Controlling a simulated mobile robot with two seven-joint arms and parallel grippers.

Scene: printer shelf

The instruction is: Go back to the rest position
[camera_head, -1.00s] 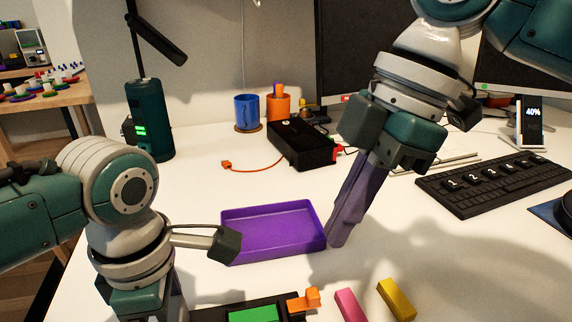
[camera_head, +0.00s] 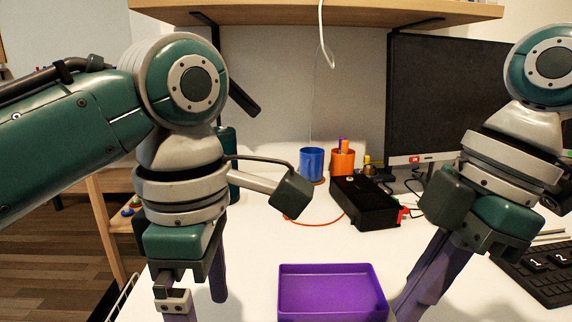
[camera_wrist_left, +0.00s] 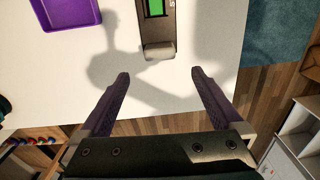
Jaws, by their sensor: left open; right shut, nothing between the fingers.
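My left gripper (camera_head: 200,300) hangs at the lower left of the head view, left of the purple tray (camera_head: 330,297). The left wrist view shows its two purple fingers (camera_wrist_left: 160,76) spread apart with nothing between them, over the table's edge. My right gripper (camera_head: 408,306) points down just right of the tray, its purple fingers together and empty. The tray looks empty and also shows at the top left of the left wrist view (camera_wrist_left: 68,14).
A dark device with a green panel (camera_wrist_left: 156,32) lies near the table edge. A black box (camera_head: 365,203), a blue cup (camera_head: 312,164) and an orange cup (camera_head: 342,162) stand behind the tray. A keyboard (camera_head: 545,268) lies at right. A wooden shelf (camera_head: 300,12) hangs above.

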